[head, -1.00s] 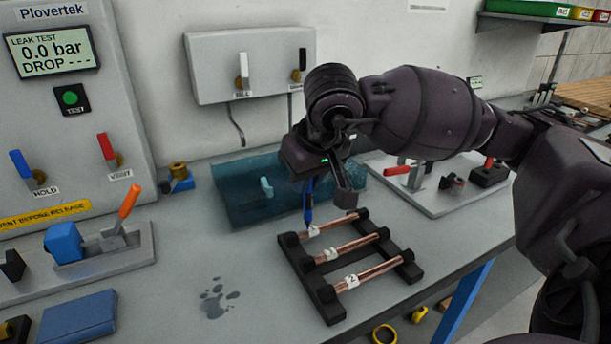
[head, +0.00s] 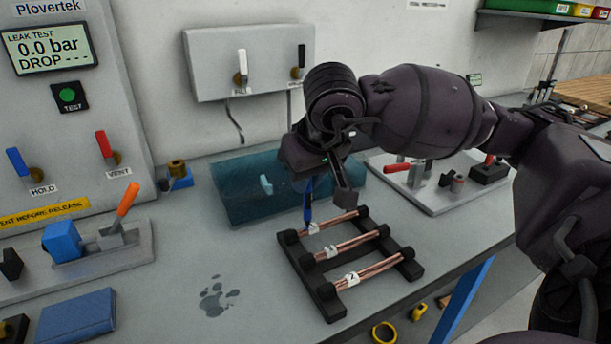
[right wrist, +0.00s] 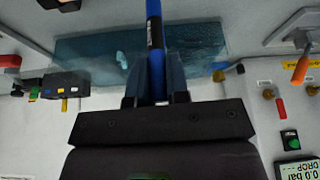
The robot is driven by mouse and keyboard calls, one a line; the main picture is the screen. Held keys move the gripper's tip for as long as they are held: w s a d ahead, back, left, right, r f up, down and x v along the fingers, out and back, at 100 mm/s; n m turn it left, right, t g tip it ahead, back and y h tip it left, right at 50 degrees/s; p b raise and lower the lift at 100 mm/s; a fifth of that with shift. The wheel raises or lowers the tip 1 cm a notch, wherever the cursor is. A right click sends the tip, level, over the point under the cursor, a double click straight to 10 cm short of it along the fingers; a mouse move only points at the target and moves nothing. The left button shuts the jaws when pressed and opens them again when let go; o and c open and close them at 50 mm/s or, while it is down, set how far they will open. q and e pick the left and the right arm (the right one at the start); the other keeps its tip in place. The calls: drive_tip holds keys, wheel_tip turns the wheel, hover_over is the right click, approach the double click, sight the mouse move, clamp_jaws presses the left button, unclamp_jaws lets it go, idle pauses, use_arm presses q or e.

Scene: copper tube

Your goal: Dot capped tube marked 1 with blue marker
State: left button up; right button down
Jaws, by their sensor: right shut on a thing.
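Three copper tubes lie across a black rack (head: 325,299) on the bench, each with a white label. The near tube (head: 380,268) reads 2. The labels on the middle tube (head: 358,243) and the far tube (head: 340,219) are too small to read surely. My right gripper (head: 312,184) is above the rack's far left end, shut on a blue marker (head: 308,204) that points down. The marker's tip is at the far tube's label; I cannot tell whether it touches. The right wrist view also shows the marker (right wrist: 154,35) between the fingers. My left gripper is out of view.
A teal translucent tray (head: 235,205) lies behind the rack. A fixture plate with red-handled clamps (head: 440,196) stands to the right. A leak-test panel (head: 80,130), an orange-handled clamp (head: 125,205) and a blue block (head: 78,316) are at left.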

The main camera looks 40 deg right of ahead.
drive_tip(key=shift+r+p, duration=0.7)
drive_tip(key=shift+r, duration=2.3)
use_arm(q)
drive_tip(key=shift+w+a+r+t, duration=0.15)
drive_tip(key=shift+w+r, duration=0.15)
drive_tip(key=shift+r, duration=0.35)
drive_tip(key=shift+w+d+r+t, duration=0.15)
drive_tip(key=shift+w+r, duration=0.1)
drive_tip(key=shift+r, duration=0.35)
